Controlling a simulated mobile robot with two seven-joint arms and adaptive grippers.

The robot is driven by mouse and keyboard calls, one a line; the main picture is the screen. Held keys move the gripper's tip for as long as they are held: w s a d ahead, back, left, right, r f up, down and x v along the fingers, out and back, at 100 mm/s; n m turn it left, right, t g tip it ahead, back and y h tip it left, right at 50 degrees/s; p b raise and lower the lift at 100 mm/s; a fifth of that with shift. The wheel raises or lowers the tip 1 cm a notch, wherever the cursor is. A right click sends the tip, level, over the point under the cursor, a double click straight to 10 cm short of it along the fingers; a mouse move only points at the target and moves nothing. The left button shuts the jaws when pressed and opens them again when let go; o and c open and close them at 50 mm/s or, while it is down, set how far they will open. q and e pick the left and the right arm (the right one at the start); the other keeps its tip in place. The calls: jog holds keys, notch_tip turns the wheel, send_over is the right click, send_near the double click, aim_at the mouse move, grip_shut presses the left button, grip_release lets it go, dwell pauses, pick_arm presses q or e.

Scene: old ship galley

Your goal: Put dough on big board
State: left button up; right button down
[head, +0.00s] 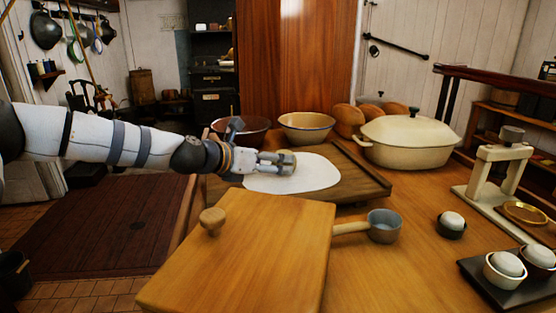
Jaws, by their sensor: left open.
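The dough (318,176) looks like a flat, pale oval sheet. It lies on the big wooden board (365,181) at the middle of the counter, and the board's bare right part shows beside it. My left gripper (287,161) is open over the dough's far left part and hides some of it. I cannot tell whether its fingers touch the dough. My left arm reaches in from the left. My right gripper is not in view.
A wooden panel with a knob (250,255) lies in front. A small saucepan (384,228) stands beside it. Two bowls (305,127), bread loaves (348,118) and a lidded cream pot (410,145) stand behind. A press-like stand (492,170) and a tray with cups (503,292) are right.

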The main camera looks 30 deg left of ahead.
pick_arm(q)
jog(key=s+r, duration=0.2)
jog(key=s+a+r+p, duration=0.1)
jog(key=s+r, duration=0.1)
jog(key=shift+s, duration=0.2)
jog(key=shift+s+a+f, duration=0.2)
jog(key=shift+s+f, duration=0.1)
jog(key=shift+s, duration=0.15)
jog(key=shift+s+a+f, duration=0.15)
jog(key=shift+s, duration=0.5)
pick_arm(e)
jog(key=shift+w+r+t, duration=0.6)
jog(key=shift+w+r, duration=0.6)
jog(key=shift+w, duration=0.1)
